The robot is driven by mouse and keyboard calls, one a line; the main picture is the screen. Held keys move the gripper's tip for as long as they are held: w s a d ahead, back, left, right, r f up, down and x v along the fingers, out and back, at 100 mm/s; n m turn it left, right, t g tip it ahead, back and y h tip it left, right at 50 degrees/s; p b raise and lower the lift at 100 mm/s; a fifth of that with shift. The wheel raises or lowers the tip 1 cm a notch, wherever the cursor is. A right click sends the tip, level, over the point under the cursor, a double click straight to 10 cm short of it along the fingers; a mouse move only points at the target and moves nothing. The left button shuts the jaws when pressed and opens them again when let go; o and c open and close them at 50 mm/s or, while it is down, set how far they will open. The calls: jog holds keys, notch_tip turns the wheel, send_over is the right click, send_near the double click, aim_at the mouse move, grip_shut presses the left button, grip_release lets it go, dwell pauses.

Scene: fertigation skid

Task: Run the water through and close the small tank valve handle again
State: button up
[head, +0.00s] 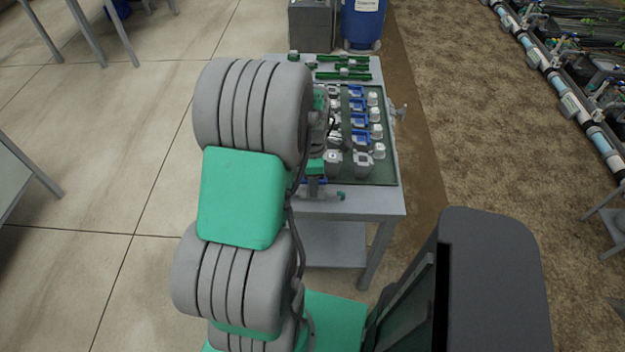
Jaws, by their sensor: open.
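My arm covers the left part of the skid table in the head view. The end of my arm, with my gripper (315,178), shows only in part beside it, low over the table's near left edge. Its jaws are open, though the fingertips are too small to make out clearly. A small fitting with a green end (341,196) sits at the table's near edge, right beside my gripper; I cannot tell whether they touch. I cannot tell for sure whether this is the small tank valve handle, or how it is turned. No running water can be made out.
The grey table (380,203) bears a dark tray (385,176) with several white and blue units. Green pipe parts (343,74) lie at its far end. A grey fitting (399,111) juts from the right edge. A blue tank (362,25) stands behind. The tiled floor at left is mostly clear.

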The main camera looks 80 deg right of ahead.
notch_tip(320, 180, up, 10)
jog(key=p, duration=0.7)
jog(key=shift+f, duration=0.1)
